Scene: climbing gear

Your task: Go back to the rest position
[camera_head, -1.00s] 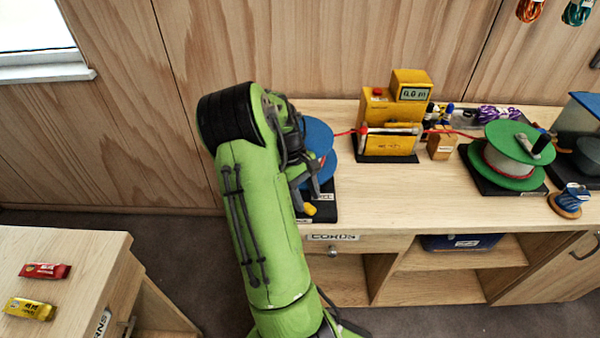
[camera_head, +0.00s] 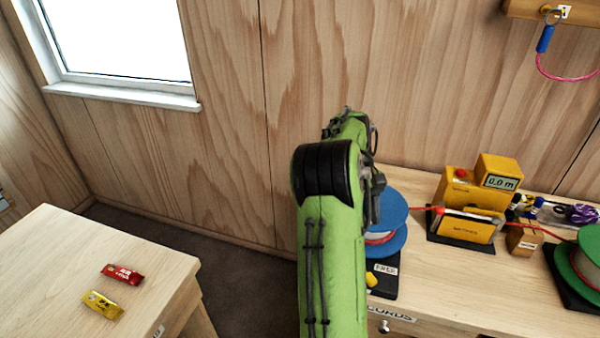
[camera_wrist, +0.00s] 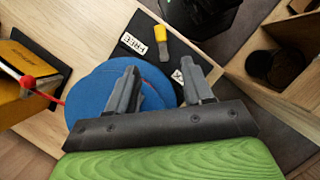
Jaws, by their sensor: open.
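My gripper (camera_wrist: 162,88) shows in the wrist view with its two grey fingers apart and nothing between them. The blue spool (camera_wrist: 88,98) and its black base with a FREE label lie beyond the fingers. I cannot tell how far apart the fingers and the spool are. In the head view my green arm stands upright at the middle and hides the gripper. The blue spool (camera_head: 394,222) shows just right of the arm, with a red cord running from it to the yellow meter (camera_head: 466,207), whose display reads 0.0 m.
A wooden bench (camera_head: 450,294) runs along the right, with a green spool (camera_head: 583,262) at its end. A wooden table (camera_head: 60,262) at the left bears a red bar (camera_head: 122,274) and a yellow bar (camera_head: 102,305). Open floor (camera_head: 235,275) lies between them. A window is on the wall.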

